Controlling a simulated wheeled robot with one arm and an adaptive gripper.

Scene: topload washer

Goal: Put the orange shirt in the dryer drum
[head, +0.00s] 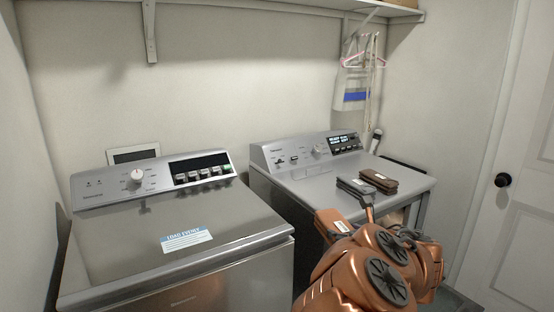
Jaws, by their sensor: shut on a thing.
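The dryer (295,176) is the grey machine on the right, with a lit control panel. My copper arm covers much of its front, so its drum and door cannot be made out. A small tan patch (394,217) shows at the dryer's front, just above my arm; I cannot tell what it is. I cannot make out the orange shirt. My arm reaches up from the lower right to the dryer's front.
A topload washer (172,237) with its lid shut stands at the left. Small grey (355,187) and brown (378,180) items appear over the dryer's top. A white door (520,200) is at the right.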

